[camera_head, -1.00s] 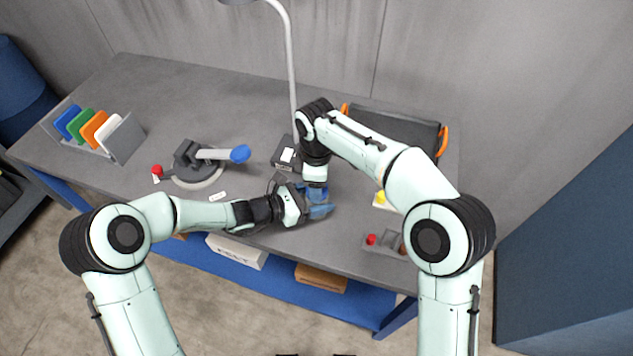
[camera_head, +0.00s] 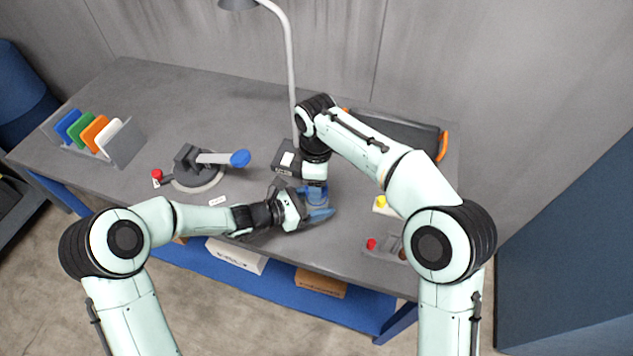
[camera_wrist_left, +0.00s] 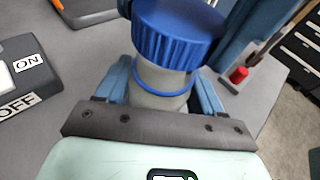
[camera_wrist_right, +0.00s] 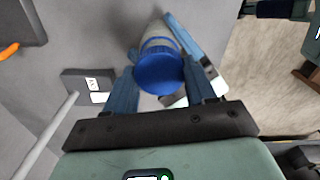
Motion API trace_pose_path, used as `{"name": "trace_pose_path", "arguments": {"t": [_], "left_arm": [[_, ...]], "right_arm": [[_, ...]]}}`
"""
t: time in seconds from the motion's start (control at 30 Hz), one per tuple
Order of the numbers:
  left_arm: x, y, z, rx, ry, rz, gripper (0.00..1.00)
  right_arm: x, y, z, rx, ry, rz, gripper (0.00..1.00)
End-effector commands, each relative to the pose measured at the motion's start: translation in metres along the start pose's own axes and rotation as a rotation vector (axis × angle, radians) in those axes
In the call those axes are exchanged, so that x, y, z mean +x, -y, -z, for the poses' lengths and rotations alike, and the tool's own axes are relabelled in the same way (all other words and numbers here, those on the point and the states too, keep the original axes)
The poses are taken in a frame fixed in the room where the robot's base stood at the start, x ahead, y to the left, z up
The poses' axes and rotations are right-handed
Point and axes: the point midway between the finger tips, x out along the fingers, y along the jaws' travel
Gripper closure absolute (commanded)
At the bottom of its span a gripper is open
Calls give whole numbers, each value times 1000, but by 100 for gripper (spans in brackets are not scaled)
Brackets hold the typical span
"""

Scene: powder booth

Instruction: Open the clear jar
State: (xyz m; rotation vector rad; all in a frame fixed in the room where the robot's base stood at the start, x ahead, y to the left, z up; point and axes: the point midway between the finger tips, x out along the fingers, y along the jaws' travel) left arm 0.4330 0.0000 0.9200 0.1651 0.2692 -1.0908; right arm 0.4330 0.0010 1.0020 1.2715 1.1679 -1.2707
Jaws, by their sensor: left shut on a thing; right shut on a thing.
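The clear jar shows in the left wrist view as a greyish see-through body (camera_wrist_left: 160,98) with a ribbed blue lid (camera_wrist_left: 180,35) and a blue ring below the lid. My left gripper (camera_head: 315,204) comes in from the side and is shut on the jar's body. My right gripper (camera_wrist_right: 160,58) reaches down from above and is shut on the blue lid, which also shows in the right wrist view (camera_wrist_right: 159,74). The lid sits over the jar's mouth; I cannot tell whether it has come loose. In the head view, the arms and fingers largely cover the jar.
A switch box with a label (camera_head: 287,160) and a lamp pole (camera_head: 291,75) stand close behind. A blue-handled clamp-like device (camera_head: 198,166) is to the left. A dark tray with orange handles (camera_head: 400,132) lies behind right. Small red-knob (camera_head: 371,244) and yellow-knob (camera_head: 382,202) items sit to the right.

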Motion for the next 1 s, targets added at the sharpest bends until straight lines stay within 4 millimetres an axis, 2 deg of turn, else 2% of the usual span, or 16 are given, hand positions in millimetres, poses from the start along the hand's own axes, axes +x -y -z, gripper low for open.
{"name": "trace_pose_path", "arguments": {"t": [0.17, 0.43, 0.7, 0.73, 0.8, 1.0], "left_arm": [[0, 0, -1, 1, 1, 0, 100], [0, 0, -1, 1, 1, 0, 100], [0, 0, -1, 1, 1, 0, 100], [0, 0, -1, 1, 1, 0, 23], [0, 0, -1, 1, 1, 0, 3], [0, 0, 0, 0, 1, 0, 3]], "right_arm": [[-6, 0, 0, 0, -1, -1, 81], [-37, 0, 0, 1, -1, -1, 81], [-40, 0, 0, 0, 0, 1, 81], [-40, 0, 0, 0, 0, 1, 81], [-40, 0, 0, 0, 0, 1, 81], [-40, 0, 0, 1, 0, 1, 81]]}}
